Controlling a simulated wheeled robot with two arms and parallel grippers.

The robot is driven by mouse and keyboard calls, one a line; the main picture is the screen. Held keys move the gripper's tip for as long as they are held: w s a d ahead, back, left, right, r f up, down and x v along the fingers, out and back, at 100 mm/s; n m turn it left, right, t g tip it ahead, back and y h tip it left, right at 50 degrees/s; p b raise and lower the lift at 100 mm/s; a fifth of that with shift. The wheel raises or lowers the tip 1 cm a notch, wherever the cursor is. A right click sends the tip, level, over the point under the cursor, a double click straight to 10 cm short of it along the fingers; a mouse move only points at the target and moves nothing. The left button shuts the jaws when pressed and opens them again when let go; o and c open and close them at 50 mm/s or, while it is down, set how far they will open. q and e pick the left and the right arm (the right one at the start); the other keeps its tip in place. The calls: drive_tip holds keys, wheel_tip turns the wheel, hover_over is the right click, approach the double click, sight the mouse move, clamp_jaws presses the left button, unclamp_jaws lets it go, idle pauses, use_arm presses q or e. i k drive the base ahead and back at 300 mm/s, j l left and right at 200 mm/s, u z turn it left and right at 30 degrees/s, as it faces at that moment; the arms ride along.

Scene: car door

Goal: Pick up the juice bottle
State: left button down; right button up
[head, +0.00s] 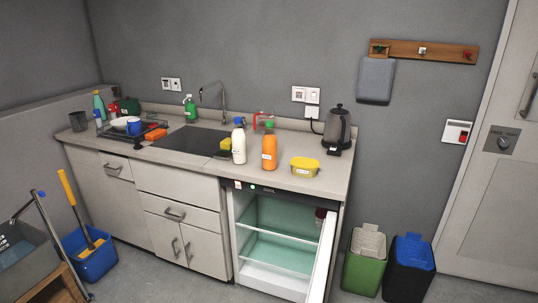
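An orange bottle (269,150) with a green cap, which looks like the juice bottle, stands upright on the counter (205,177) near its front edge. The orange bottle's label is too small to read. Neither of my grippers shows in the head view.
The fridge (275,245) under the counter is open, its door (322,258) swung out at the right. A kettle (338,128) stands behind the tub. Green (364,262) and blue-lidded (409,268) bins stand right of the door. A blue bucket (92,261) is at the left.

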sight(270, 141)
drive_tip(key=i+j+z, duration=0.2)
drive_tip(key=j, duration=0.4)
drive_tip(key=j+z, duration=0.2)
drive_tip(key=j, duration=0.35)
drive_tip(key=i+j+z, duration=0.1)
drive_tip(key=j+z, duration=0.15)
drive_tip(key=j, duration=0.4)
